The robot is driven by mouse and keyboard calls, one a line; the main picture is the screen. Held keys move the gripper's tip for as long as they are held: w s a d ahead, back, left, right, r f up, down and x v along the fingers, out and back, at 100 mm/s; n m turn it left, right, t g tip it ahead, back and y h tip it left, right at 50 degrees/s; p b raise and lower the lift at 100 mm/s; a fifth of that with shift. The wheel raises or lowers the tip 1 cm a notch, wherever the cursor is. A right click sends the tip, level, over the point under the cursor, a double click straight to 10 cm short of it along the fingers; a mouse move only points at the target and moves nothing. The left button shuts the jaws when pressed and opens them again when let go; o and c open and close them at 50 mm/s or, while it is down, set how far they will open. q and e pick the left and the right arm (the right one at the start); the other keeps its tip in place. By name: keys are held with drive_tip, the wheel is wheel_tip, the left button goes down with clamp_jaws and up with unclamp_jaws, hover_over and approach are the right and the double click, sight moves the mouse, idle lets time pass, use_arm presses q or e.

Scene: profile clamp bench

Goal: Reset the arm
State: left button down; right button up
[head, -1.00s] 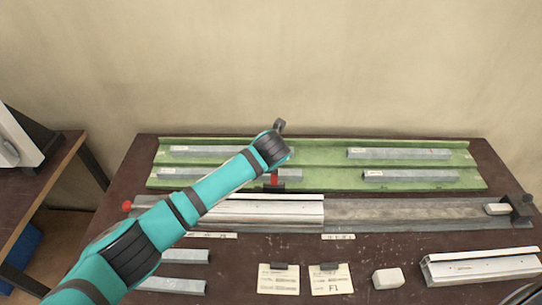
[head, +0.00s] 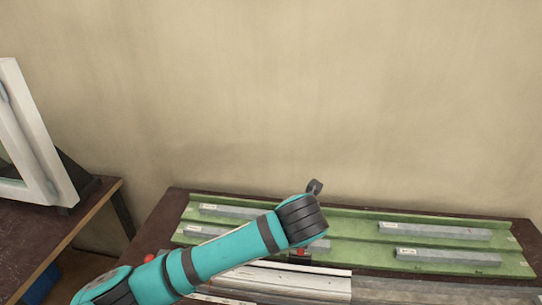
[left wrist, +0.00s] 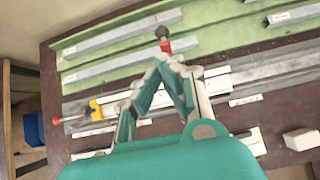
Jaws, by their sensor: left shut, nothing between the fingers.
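My left arm (head: 235,250) comes in from the lower left in the head view and reaches over the bench. Its gripper is hidden there. In the left wrist view, my left gripper (left wrist: 170,64) is shut and empty, its fingertips meeting in front of the clamp rail (left wrist: 217,80). A red clamp part with a dark knob (left wrist: 164,42) shows just beyond the fingertips; I cannot tell the gap between them. My right gripper is in neither view.
A green tray (head: 350,237) with several grey profiles (head: 435,231) lies at the back of the dark bench. A white block (left wrist: 301,139) lies in front of the rail. A side table (head: 85,215) with a white frame (head: 50,165) stands at left.

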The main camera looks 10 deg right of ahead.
use_arm(q)
drive_tip(key=s+a+f+n+g+h, duration=0.25)
drive_tip(key=s+a+f+n, duration=0.8)
drive_tip(key=n, duration=0.75)
drive_tip(key=s+a+f+n+g+y, duration=0.15)
drive_tip(key=s+a+f+n, duration=0.25)
drive_tip(key=s+a+n, duration=0.7)
drive_tip(key=s+a+f+n+y, duration=0.3)
drive_tip(key=s+a+f+n, duration=0.35)
drive_tip(key=a, duration=0.65)
wheel_tip(320, 180, down, 29)
drive_tip(key=s+n+g+b, duration=0.2)
drive_tip(key=b, duration=0.2)
drive_tip(key=s+a+f+b, duration=0.2)
drive_tip(key=s+f, duration=1.4)
drive_tip(key=shift+a+f+m+g, duration=0.15)
drive_tip(key=shift+f+m+g, duration=0.2)
drive_tip(key=shift+f+g, duration=0.05)
